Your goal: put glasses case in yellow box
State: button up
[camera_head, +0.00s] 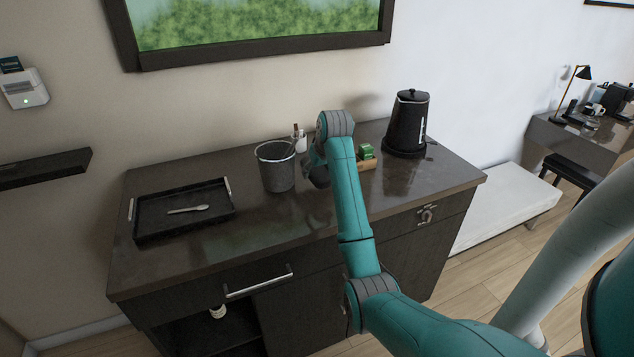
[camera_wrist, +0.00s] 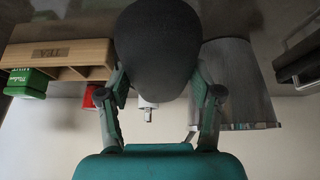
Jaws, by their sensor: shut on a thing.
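A dark, rounded glasses case (camera_wrist: 158,48) sits between the fingers of my gripper (camera_wrist: 163,92) in the wrist view, with a finger pressed against each side. In the head view the case (camera_head: 318,177) is a small dark shape under the end of my arm, above the counter beside the ice bucket; my arm hides part of it and most of the gripper. I cannot make out a yellow box in either view.
A black tray (camera_head: 182,211) holds a white spoon (camera_head: 188,209). The counter's front middle is clear.

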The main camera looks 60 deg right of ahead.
aim_at(317, 191)
jog(key=shift+f, duration=2.3)
jog(key=shift+f, duration=0.1)
jog(key=o, duration=1.2)
